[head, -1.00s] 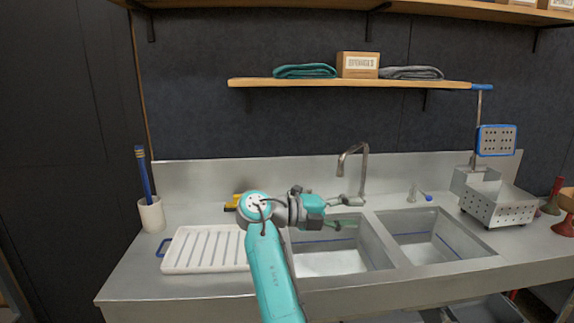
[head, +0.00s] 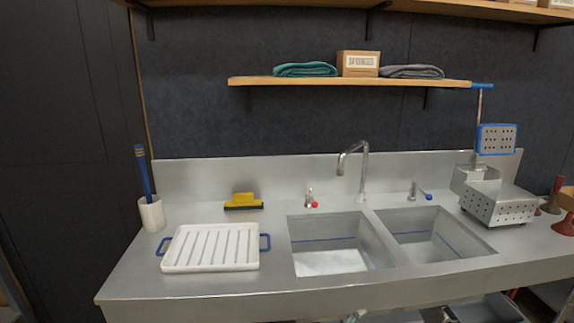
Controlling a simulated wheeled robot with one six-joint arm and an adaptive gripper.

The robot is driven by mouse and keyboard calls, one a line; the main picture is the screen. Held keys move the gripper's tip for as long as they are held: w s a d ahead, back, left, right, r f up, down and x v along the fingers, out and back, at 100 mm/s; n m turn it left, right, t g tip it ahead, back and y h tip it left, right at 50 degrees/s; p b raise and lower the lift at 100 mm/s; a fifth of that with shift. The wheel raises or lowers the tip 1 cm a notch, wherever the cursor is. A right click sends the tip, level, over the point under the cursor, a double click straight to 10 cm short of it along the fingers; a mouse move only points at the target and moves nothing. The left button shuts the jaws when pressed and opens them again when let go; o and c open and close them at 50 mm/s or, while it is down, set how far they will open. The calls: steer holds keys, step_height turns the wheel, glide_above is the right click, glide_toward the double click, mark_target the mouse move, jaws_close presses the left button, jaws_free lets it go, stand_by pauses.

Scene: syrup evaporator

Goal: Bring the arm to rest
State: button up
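My gripper and arm do not show over the counter or sinks, so I cannot see where the gripper is or whether it is open.
A white ribbed tray (head: 210,247) with blue handles lies at left, near a cup (head: 151,214) and yellow tool (head: 243,201). A red-tipped valve (head: 311,199) and blue-tipped valve (head: 419,193) stand behind the basins. A perforated box (head: 500,207) sits at right.

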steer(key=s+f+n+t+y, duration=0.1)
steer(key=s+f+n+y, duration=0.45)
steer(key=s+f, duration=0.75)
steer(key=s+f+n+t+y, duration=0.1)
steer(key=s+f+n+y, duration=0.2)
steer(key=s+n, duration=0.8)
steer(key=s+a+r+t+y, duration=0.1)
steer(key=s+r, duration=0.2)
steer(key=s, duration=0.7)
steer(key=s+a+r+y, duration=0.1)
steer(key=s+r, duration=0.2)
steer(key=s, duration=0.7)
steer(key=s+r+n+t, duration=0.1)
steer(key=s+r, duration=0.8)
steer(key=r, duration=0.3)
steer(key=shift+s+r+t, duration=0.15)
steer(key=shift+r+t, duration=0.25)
